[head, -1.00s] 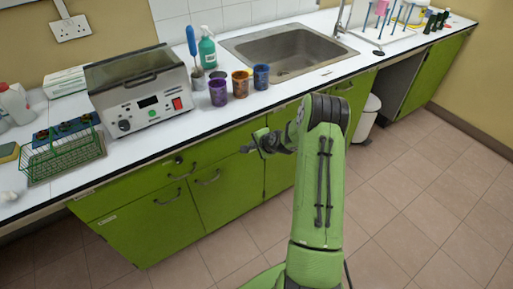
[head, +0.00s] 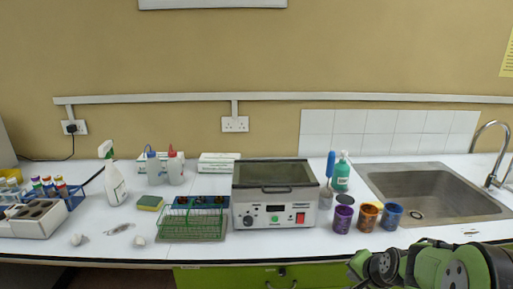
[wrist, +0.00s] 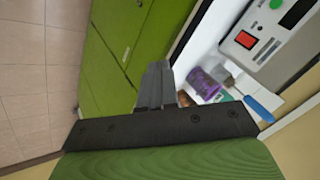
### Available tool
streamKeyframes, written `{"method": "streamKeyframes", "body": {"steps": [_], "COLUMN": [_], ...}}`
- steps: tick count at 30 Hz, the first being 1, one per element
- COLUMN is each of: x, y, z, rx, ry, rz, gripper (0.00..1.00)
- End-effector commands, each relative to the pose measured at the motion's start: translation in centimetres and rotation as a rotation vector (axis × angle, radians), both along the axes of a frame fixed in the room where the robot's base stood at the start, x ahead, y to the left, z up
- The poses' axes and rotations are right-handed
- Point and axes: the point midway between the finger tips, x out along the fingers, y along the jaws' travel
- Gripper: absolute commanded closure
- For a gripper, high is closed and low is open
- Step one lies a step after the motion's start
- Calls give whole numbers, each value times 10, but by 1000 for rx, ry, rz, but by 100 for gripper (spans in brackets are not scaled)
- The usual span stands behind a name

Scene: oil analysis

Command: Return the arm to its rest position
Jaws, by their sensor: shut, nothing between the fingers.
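My green arm shows at the lower right of the head view, folded in front of the counter's front edge near the sink. My gripper (wrist: 158,85) shows in the wrist view, where its dark grey fingers are together with nothing between them. Beyond the fingers are the green cabinet doors (wrist: 115,40) and the edge of the white counter. The gripper's fingertips cannot be made out clearly in the head view.
On the counter (head: 285,250) stand a heater box (head: 274,195), a purple cup (head: 342,219), an orange cup (head: 367,217), a blue cup (head: 391,216), a green wire rack (head: 192,222) and a spray bottle (head: 113,178). The sink (head: 430,190) is at the right. Floor (wrist: 25,80) shows in the wrist view.

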Motion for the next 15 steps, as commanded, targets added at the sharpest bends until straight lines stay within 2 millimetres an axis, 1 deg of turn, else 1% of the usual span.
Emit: {"method": "streamKeyframes", "body": {"steps": [1,2,3,5,6,8,9,10,12,15], "x": [-17,-29,-47,-76,-98,-131,-154,-171,-205,-239], "y": [22,33,47,66,77,91,98,103,110,113], "z": [35,50,68,93,108,126,136,142,150,154], "rx": [-78,-121,-179,-258,-306,-373,-412,-437,-482,-520], "ry": [10,23,38,57,69,82,89,95,102,109], "rz": [90,144,210,307,368,456,512,552,633,710], "gripper": [100,100,100,100,100,100,100,100,100,100]}}
